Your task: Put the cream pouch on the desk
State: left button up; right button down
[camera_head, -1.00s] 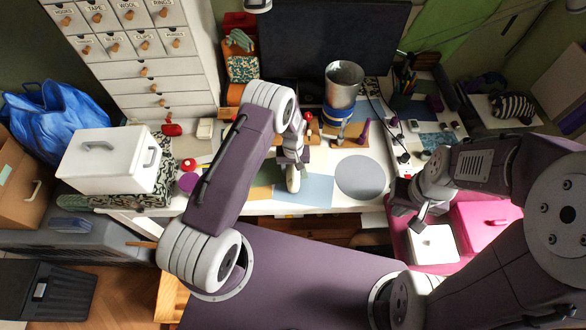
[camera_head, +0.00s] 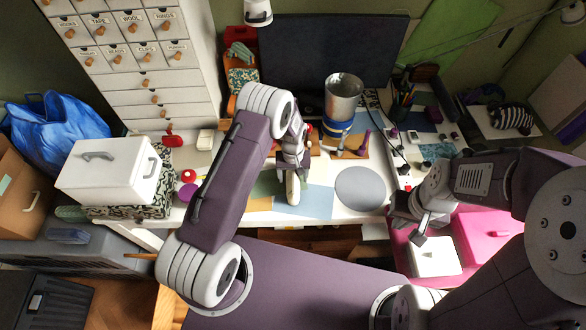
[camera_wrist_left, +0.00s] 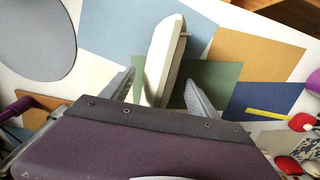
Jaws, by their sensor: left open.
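The cream pouch (camera_head: 293,188) is a slim, pale, upright shape over the coloured sheets on the desk (camera_head: 345,213). In the left wrist view the pouch (camera_wrist_left: 163,62) stands on edge between the two fingers of my left gripper (camera_wrist_left: 160,88). The fingers are apart, one on each side of it, with visible gaps. Its near end is hidden behind the gripper body. I cannot tell whether its underside touches the sheets. In the head view my left gripper (camera_head: 293,164) is just above the pouch. My right gripper (camera_head: 411,222) hangs above the pink case, its jaw opening unclear.
A grey round mat (camera_head: 360,188) lies right of the pouch. A metal cup (camera_head: 343,95) stands behind, in front of a dark monitor (camera_head: 330,60). A white box (camera_head: 108,170) sits at left. A pink case (camera_head: 482,236) and small white box (camera_head: 434,257) are at right.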

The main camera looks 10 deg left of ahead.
pick_arm(q)
notch_tip(320, 180, up, 9)
jog(key=shift+s+f+b, duration=0.1)
jog(key=shift+f+b, duration=0.05)
jog(key=shift+b, duration=0.2)
jog(key=s+a+r+m, duration=0.1)
jog(key=s+a+r, duration=0.1)
jog(key=s+r, duration=0.3)
jog(key=s+a+r+m+t, duration=0.1)
jog(key=s+r, duration=0.5)
jog(key=s, duration=0.7)
jog(key=shift+a+m, duration=0.5)
jog(key=shift+a, duration=0.15)
jog(key=shift+s+r, duration=0.1)
jog(key=shift+s, duration=0.1)
